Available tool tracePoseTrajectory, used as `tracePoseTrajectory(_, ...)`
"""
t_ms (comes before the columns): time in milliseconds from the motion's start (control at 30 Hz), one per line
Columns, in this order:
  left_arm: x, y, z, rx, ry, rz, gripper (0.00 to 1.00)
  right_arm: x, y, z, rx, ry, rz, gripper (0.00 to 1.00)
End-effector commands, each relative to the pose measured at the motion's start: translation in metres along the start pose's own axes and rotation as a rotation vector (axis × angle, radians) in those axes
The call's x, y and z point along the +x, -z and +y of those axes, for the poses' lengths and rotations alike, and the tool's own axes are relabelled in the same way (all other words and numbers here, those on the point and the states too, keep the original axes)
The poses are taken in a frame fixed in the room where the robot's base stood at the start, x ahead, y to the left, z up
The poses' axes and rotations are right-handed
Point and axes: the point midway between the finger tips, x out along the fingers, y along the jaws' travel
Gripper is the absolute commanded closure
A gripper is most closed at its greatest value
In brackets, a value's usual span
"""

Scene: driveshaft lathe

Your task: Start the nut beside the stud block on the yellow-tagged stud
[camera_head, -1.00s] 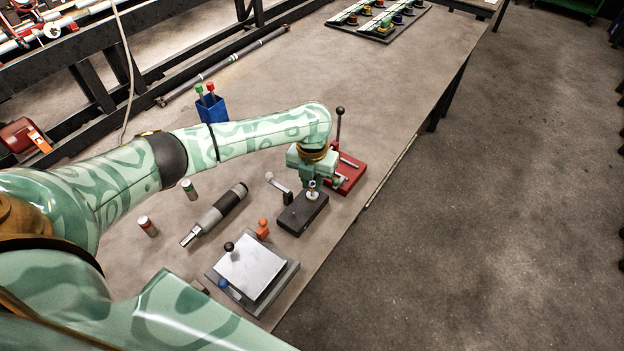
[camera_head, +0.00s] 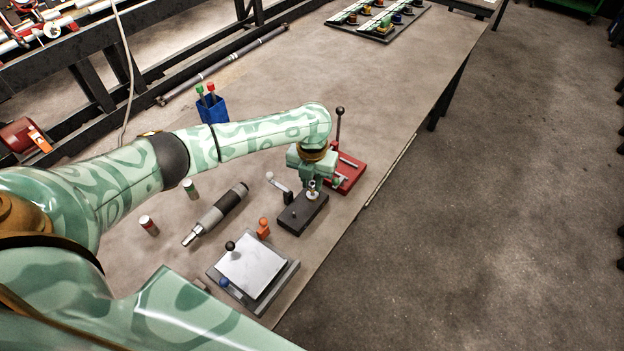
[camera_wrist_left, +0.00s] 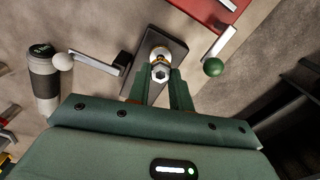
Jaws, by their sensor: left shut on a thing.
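The dark stud block (camera_head: 298,219) lies near the table's right edge; it also shows in the wrist view (camera_wrist_left: 176,47). My left gripper (camera_head: 313,183) points down over the block's far end. In the wrist view, its fingers (camera_wrist_left: 162,78) are shut on a silver hex nut (camera_wrist_left: 160,73). The nut appears in line with a pale round seat with a yellowish ring (camera_wrist_left: 160,53) on the block. I cannot tell whether the nut touches the stud, whose shaft is hidden. A small second stud (camera_head: 294,214) shows nearer on the block. My right gripper is out of view.
A lever with a white ball (camera_head: 270,176) stands left of the block. A red fixture (camera_head: 347,180) with an upright black-knobbed lever is just behind. An orange piece (camera_head: 263,229), a grey plate fixture (camera_head: 251,264) and a cylindrical tool (camera_head: 216,213) lie nearby.

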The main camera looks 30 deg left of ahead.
Motion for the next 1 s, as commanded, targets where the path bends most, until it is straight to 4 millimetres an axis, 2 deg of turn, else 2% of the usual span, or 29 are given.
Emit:
tracePoseTrajectory(967,0.021,0.000,0.000,0.000,0.000,0.001,1.00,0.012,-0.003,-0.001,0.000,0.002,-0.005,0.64)
tracePoseTrajectory(1000,0.021,0.000,0.000,0.000,0.001,0.000,0.76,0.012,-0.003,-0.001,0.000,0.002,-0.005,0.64)
